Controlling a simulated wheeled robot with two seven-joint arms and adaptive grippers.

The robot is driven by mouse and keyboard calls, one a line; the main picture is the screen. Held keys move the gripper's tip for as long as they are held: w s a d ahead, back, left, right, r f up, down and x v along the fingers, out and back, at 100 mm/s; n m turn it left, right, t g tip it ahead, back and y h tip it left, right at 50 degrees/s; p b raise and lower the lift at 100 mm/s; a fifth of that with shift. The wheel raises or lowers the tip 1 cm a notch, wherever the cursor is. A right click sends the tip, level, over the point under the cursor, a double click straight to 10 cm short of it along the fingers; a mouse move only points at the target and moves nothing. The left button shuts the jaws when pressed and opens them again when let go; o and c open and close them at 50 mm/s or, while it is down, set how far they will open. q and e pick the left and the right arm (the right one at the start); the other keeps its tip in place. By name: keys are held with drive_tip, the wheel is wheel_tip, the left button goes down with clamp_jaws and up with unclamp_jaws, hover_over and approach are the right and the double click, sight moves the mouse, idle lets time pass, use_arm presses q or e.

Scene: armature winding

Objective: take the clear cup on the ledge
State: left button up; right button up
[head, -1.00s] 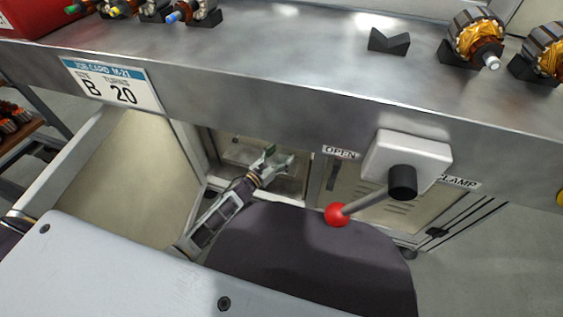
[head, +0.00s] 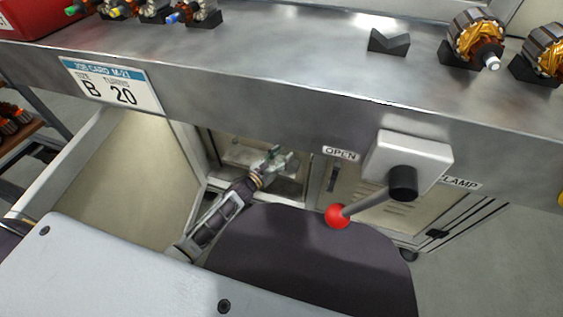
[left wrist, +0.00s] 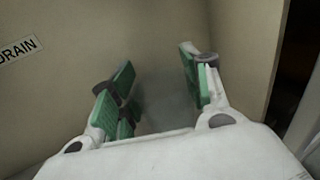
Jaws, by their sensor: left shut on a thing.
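My left gripper (head: 278,156) reaches into the open cabinet under the bench and also shows in the left wrist view (left wrist: 158,85). Its green-padded fingers stand apart and are shut on the clear cup (left wrist: 165,104), which is only a faint, see-through grey shape between the pads. Its rim and base are hard to make out. The cup cannot be made out in the head view, and the ledge under it is not clear either. My right gripper is not in view.
The metal bench (head: 270,60) overhangs the cabinet. A clamp lever with a red knob (head: 337,215) sticks out right of my left arm. A pale open door panel (head: 125,170) stands left of it. A DRAIN label (left wrist: 17,49) is on the cabinet's inner wall.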

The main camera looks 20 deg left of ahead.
use_arm(q)
drive_tip(key=shift+r, duration=0.1)
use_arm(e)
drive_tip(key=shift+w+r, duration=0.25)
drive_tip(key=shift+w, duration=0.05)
use_arm(q)
drive_tip(key=shift+r, duration=0.1)
drive_tip(key=shift+r+p, duration=0.95)
drive_tip(key=shift+r, duration=0.55)
drive_tip(key=shift+s+a+r, duration=0.1)
drive_tip(key=shift+s+r, duration=0.05)
drive_tip(key=shift+r, duration=0.05)
drive_tip(key=p+v, duration=0.4)
drive_tip(key=v, duration=1.3)
drive_tip(key=shift+s+a, duration=0.15)
drive_tip(key=shift+s, duration=0.15)
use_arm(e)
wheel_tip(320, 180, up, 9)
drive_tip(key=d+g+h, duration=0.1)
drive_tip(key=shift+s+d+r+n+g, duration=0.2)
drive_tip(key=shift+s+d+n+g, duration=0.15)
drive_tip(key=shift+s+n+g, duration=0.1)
use_arm(q)
drive_tip(key=shift+f, duration=0.15)
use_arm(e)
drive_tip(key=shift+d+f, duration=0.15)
